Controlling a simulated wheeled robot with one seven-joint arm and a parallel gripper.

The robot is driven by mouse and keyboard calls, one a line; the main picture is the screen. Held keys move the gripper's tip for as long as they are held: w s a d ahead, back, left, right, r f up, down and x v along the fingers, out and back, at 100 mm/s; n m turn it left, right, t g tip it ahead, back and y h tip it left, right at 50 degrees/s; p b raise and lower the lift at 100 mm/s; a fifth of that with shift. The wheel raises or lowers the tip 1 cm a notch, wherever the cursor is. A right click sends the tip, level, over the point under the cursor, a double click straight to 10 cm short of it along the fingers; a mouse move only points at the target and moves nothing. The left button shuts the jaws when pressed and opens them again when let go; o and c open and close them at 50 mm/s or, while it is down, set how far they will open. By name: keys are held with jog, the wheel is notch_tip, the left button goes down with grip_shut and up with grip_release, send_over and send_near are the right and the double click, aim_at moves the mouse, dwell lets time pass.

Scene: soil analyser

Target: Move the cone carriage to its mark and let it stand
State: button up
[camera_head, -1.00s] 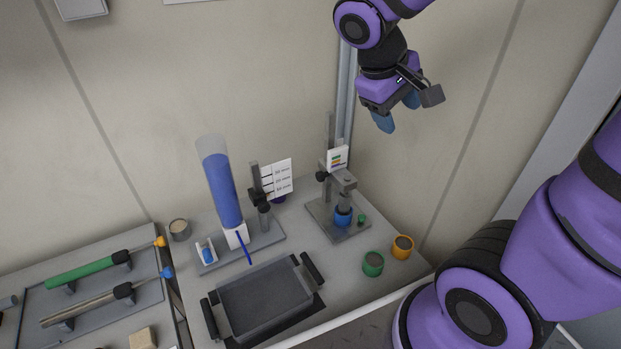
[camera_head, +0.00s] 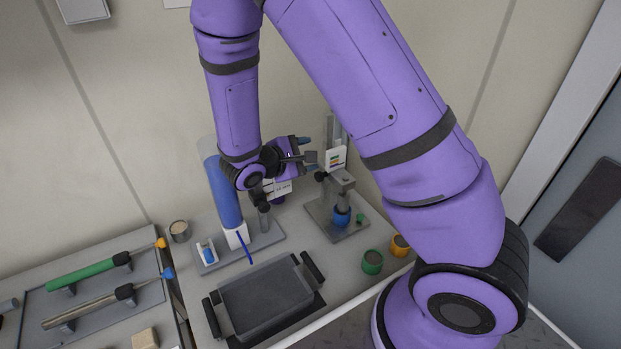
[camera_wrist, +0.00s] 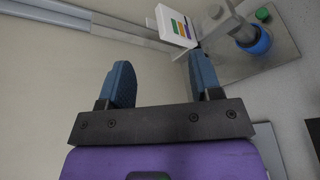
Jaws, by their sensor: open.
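The cone stand is at the right of the bench. Its upright post carries a grey carriage (camera_head: 341,177) with a black knob (camera_head: 321,176) on its left side. A blue cup (camera_head: 342,217) stands under the carriage on the metal base plate (camera_head: 325,222). A white card (camera_head: 335,157) with coloured bands is at the post, and also shows in the wrist view (camera_wrist: 175,26). My gripper (camera_head: 309,152) is open and empty, just left of the card and post. In the wrist view its two blue fingers (camera_wrist: 162,80) are apart, the right one close to the card. The cone tip is not visible.
A blue column (camera_head: 224,195) and a scale card (camera_head: 277,189) stand left of the gripper, partly behind my arm. A dark tray (camera_head: 262,297) lies in front. Green (camera_head: 372,262) and orange (camera_head: 399,246) cups stand at the right. The bench between tray and stand is clear.

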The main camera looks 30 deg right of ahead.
jog(key=a+f+n, duration=0.1)
jog(key=f, duration=0.1)
jog(key=t, duration=0.1)
send_near(317, 177)
jog(key=d, duration=0.3)
jog(key=x, duration=0.7)
jog(key=shift+w+f, duration=0.35)
jog(key=shift+f, duration=0.15)
jog(key=shift+c, duration=0.4)
